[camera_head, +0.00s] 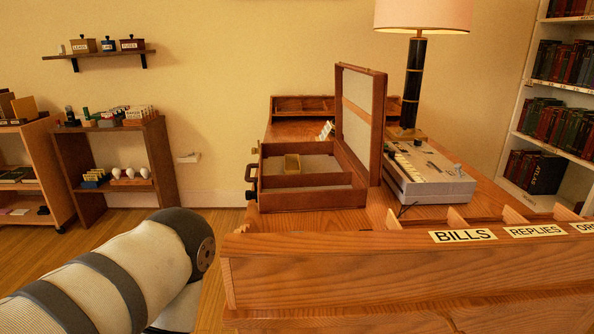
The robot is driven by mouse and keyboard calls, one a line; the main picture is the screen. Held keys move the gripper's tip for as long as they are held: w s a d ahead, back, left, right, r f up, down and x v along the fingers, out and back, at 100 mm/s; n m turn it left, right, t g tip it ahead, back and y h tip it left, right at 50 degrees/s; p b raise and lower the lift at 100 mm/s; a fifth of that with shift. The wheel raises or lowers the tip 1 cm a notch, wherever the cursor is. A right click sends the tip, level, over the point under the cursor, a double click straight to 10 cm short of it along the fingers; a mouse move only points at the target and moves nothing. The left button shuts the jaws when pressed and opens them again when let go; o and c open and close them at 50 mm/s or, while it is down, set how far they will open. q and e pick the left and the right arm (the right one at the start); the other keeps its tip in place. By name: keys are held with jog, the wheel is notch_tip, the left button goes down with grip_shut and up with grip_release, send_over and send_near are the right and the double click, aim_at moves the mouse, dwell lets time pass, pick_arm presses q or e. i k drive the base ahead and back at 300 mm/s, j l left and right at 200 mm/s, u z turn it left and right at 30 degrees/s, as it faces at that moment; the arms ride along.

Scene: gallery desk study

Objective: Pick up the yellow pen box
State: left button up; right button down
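My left arm enters from the lower left, apart from the desk and the case. No gripper shows in this view.
A wooden sorter (400,275) with labelled slots runs along the desk's near edge. Right of the case are a grey device (430,178) and a lamp (416,75). Low shelves (122,165) stand at left, with open floor between them and the desk.

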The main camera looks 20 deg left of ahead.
aim_at(292, 165)
jog(key=j+z, duration=0.35)
jog(key=j, duration=0.35)
jog(key=k+j+z, duration=0.15)
jog(key=j+z, duration=0.2)
jog(key=j, duration=0.35)
jog(key=i+j+z, duration=0.2)
jog(key=j, duration=0.25)
jog(key=j+z, duration=0.25)
jog(key=j, duration=0.25)
jog(key=j+z, duration=0.2)
jog(key=j, duration=0.25)
jog(key=i+j, duration=0.05)
